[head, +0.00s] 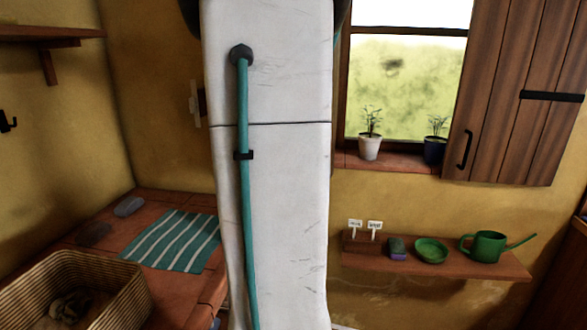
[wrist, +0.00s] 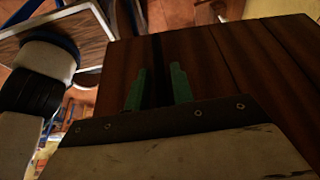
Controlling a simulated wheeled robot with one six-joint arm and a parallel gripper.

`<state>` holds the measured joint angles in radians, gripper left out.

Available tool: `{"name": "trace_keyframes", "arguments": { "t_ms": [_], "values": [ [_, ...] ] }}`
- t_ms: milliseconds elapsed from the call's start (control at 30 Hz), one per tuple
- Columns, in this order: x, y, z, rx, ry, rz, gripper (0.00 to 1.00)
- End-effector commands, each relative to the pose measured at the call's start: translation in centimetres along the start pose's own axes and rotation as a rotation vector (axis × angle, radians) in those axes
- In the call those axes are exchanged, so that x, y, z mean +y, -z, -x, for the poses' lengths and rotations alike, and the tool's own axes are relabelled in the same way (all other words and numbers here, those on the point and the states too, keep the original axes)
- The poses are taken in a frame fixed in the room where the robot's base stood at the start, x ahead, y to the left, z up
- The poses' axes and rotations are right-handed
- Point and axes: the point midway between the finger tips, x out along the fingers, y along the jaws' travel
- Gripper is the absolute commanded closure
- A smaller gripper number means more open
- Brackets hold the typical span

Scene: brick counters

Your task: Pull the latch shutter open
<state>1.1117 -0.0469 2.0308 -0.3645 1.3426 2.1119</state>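A brown plank shutter (head: 515,95) hangs at the right of the window in the head view. It stands swung away from the opening, with a black pull handle (head: 465,150) near its lower left and a black strap at its right. My gripper (wrist: 160,68) shows only in the wrist view, its two green fingers apart with nothing seen between them. Dark wooden planks (wrist: 225,55) fill the view beyond the fingers, with a darker band running between them. I cannot tell whether these planks belong to the same shutter, or whether the fingers touch them. No latch shows clearly.
A white pot (head: 370,147) and a dark blue pot (head: 435,150) with plants stand on the sill. Below, a shelf (head: 450,266) holds a green watering can (head: 485,246), a green bowl and small items. A basket (head: 125,285) and striped cloth (head: 172,241) lie on the left counter.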

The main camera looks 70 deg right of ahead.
Motion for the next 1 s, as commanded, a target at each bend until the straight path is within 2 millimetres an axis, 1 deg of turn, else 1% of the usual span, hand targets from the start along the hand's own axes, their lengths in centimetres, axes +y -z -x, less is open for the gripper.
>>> {"name": "trace_keyframes", "arguments": {
  "t_ms": [267,367,467,700,800,900,1000],
  "values": [
    [-0.1,0.1,-0.1,0.001,-0.001,-0.002,0.67],
    [-0.1,0.1,0.3,0.000,0.000,-0.002,0.67],
    [-0.1,0.0,1.6,0.000,0.001,-0.002,0.67],
    [-0.1,0.0,5.7,0.000,0.002,-0.001,0.67],
    [-0.1,-0.1,6.9,0.000,0.002,0.000,0.67],
    [0.0,-0.1,7.6,0.001,0.000,0.000,0.67],
    [0.0,0.0,7.8,0.001,-0.001,0.000,0.67]
  ]
}}
